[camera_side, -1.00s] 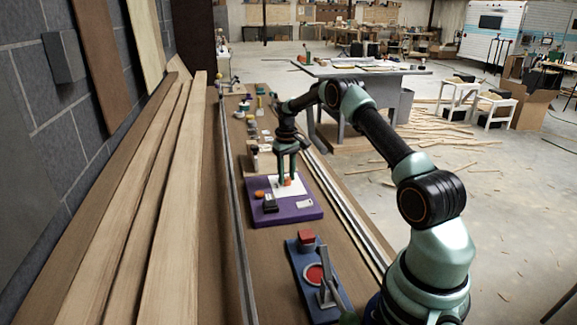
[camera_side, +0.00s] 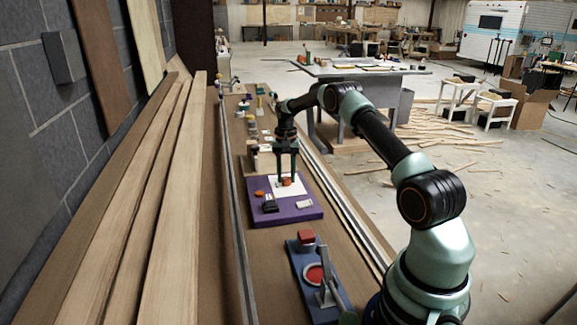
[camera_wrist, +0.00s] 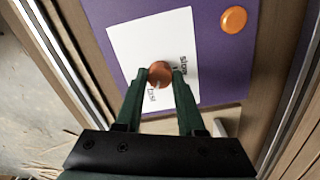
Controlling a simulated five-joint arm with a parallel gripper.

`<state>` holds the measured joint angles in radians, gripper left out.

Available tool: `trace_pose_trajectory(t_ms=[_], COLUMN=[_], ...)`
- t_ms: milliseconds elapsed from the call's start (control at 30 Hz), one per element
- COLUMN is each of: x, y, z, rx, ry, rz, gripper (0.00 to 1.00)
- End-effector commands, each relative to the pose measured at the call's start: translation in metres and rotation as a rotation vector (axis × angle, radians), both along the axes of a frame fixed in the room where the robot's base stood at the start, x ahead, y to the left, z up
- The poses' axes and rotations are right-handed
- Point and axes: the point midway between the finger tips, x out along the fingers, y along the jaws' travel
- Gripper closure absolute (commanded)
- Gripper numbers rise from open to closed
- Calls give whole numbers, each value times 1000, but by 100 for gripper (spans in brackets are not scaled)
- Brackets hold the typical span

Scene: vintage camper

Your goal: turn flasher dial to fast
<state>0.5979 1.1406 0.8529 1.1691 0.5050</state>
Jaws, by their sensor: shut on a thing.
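The flasher dial (camera_wrist: 160,73) is a small round orange-brown knob on a white label card (camera_wrist: 130,50). The card lies on a purple board (camera_side: 270,212). The printed words "slow" and "fast" show beside the dial in the wrist view. My gripper (camera_wrist: 162,76) points down over the card and is shut on the dial, one fingertip on each side. In the side view the dial (camera_side: 287,182) shows between the fingertips. The dial's pointer mark is too small to read.
An orange button (camera_wrist: 233,19) sits on the purple board, with a black block (camera_side: 270,205) and a white piece (camera_side: 304,204) near its front. A blue board (camera_side: 312,285) with a red disc and lever stands nearer. Metal rails edge the bench.

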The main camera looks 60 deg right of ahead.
Motion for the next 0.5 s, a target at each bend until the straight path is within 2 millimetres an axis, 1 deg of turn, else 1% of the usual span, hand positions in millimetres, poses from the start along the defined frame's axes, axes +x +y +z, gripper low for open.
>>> trace_pose_trajectory(t_ms=[33,500], x=[2,2], y=[4,4], z=[-1,-1], rx=[2,1], ry=[3,3], rz=[-2,-22], gripper=[100,100])
